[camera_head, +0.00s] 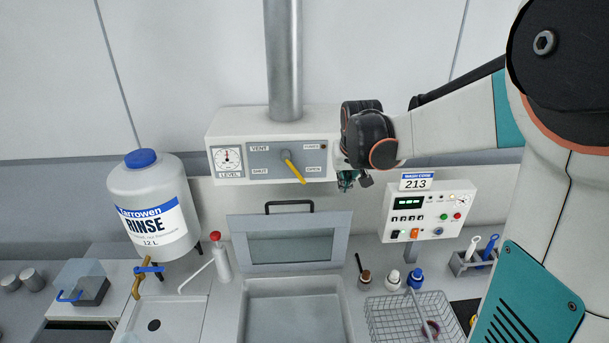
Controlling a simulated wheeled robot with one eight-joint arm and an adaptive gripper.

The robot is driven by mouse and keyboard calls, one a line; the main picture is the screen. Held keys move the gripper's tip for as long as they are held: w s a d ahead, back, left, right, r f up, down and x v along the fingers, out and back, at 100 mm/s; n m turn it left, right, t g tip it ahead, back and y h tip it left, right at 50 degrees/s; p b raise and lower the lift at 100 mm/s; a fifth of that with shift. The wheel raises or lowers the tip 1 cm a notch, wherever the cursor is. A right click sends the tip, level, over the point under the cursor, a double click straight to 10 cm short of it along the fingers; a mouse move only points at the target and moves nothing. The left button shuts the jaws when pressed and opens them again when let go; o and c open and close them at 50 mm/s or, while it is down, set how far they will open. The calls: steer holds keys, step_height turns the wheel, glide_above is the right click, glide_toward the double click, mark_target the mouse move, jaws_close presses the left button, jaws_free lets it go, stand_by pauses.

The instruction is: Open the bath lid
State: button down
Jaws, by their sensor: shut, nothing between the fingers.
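The bath lid (237,242) is a grey frame with a glass pane and a black handle (289,203) along its top edge. It stands raised at the back of the bath (244,312), whose basin is uncovered in front of it. My gripper (347,186) is up and to the right of the lid, below the right end of the white control box. It is shut, empty and apart from the handle. My wrist hides most of the gripper, and its fingertips are small in the view.
The control box (235,130) with a yellow lever (294,168) hangs above the lid. A rinse jug (150,205) and red-topped bottle (220,260) stand left. At right are a timer unit (425,222), small bottles (392,280) and a wire basket (390,325).

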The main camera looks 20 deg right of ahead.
steer(key=x, duration=1)
steer(key=shift+s+a+f, duration=0.15)
steer(key=s+a+f+t+h+b, duration=0.1)
steer(key=s+a+t+b, duration=0.2)
steer(key=s, duration=0.6)
steer(key=shift+s+f+b, duration=0.2)
steer(key=shift+f+b, duration=0.1)
steer(key=shift+b, duration=0.65)
steer(key=shift+r, duration=0.15)
